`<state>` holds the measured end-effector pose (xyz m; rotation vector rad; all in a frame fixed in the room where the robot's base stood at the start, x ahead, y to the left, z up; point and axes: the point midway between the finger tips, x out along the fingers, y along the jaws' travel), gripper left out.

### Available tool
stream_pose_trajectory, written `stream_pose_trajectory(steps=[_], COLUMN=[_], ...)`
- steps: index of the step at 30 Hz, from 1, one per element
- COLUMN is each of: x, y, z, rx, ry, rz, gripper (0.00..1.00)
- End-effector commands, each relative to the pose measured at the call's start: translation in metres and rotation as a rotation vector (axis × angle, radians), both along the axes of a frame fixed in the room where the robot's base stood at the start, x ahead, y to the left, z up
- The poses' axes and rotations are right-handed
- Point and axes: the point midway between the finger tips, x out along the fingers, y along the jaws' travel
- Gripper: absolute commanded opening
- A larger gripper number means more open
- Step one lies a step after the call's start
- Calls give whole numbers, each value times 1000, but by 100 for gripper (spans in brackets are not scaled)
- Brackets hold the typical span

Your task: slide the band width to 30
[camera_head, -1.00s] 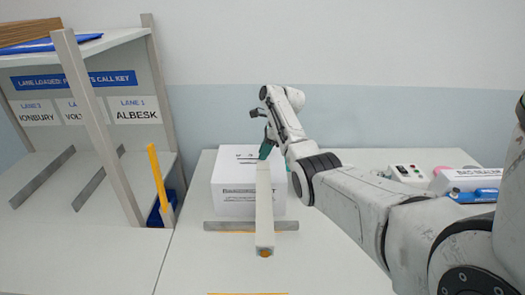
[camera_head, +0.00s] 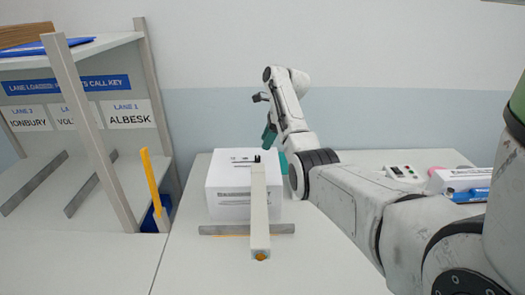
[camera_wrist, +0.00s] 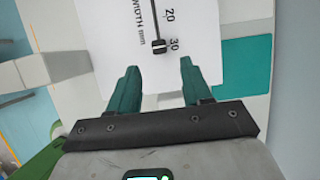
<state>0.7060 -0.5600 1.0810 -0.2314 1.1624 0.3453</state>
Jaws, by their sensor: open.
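The band width scale (camera_wrist: 120,25) is a white plate marked "WIDTH mm", with 20 and 30 readable in the wrist view. A black slider knob (camera_wrist: 159,46) sits on its slot, level with the 30 mark. My gripper (camera_wrist: 160,66) is open, its two teal fingers apart below the knob in the picture, with nothing between them. In the head view my gripper (camera_head: 275,148) is just right of the far end of a beige bar (camera_head: 259,210). A small black part (camera_head: 257,158) shows at that end. The white box (camera_head: 228,205) is behind and beside the bar.
A grey metal strip (camera_head: 215,230) crosses under the bar. A yellow post (camera_head: 152,182) stands in a blue bin at left, beside the lane shelf (camera_head: 90,180). A control box with buttons (camera_head: 404,172) and a white machine (camera_head: 460,178) are at right. The front table is clear.

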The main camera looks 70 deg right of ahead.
Motion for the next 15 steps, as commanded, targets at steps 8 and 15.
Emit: stream_pose_trajectory(steps=[8,15], x=[-13,-15], y=[-6,-6], z=[34,38], rx=[-1,1], ry=[-2,1], rz=[-1,-1], gripper=[49,49])
